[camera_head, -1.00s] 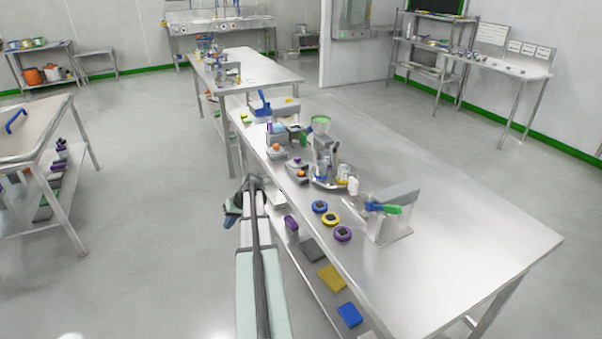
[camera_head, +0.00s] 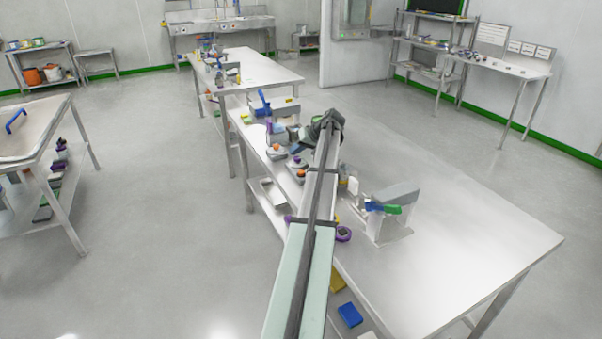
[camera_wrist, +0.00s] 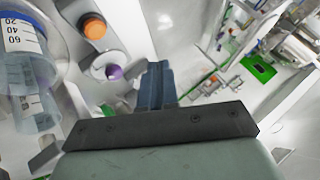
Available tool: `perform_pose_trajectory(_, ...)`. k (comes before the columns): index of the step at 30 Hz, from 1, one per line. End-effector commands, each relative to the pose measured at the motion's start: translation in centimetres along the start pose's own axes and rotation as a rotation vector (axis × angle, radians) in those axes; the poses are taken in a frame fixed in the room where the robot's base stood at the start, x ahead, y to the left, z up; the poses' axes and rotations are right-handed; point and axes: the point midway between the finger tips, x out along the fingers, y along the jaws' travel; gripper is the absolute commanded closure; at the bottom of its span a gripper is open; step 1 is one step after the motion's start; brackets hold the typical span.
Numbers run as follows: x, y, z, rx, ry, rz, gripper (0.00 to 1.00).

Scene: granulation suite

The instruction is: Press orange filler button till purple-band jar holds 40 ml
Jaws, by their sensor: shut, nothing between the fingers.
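In the wrist view an orange button (camera_wrist: 94,28) sits on a pale housing at upper left. Below it is a purple knob or button (camera_wrist: 114,72) on a round white base. My gripper (camera_wrist: 157,68) is shut and empty, right of the purple knob in that view and apart from the orange button. In the head view my gripper (camera_head: 322,124) is over the bench, and two orange-topped units (camera_head: 300,172) (camera_head: 276,147) show left of it.
The steel bench (camera_head: 450,235) is bare on its right side. A stand with a green-and-blue handle (camera_head: 385,208) is right of my arm. A purple-rimmed disc (camera_head: 343,234) lies at the bench's near edge. My arm hides the middle equipment.

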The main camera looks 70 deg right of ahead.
Motion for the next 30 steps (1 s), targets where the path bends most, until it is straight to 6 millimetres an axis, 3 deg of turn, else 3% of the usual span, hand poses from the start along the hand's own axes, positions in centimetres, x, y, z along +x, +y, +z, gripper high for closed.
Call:
perform_pose_trajectory(3,-2.1,0.8,-1.0,-0.002,0.023,0.004,1.0)
perform_pose_trajectory(9,-3.4,1.2,-1.4,-0.002,0.038,0.005,1.0)
perform_pose_trajectory(22,-3.2,1.3,-1.3,-0.002,0.038,0.005,1.0)
perform_pose_trajectory(30,-1.6,2.5,-0.1,-0.001,0.036,0.004,1.0)
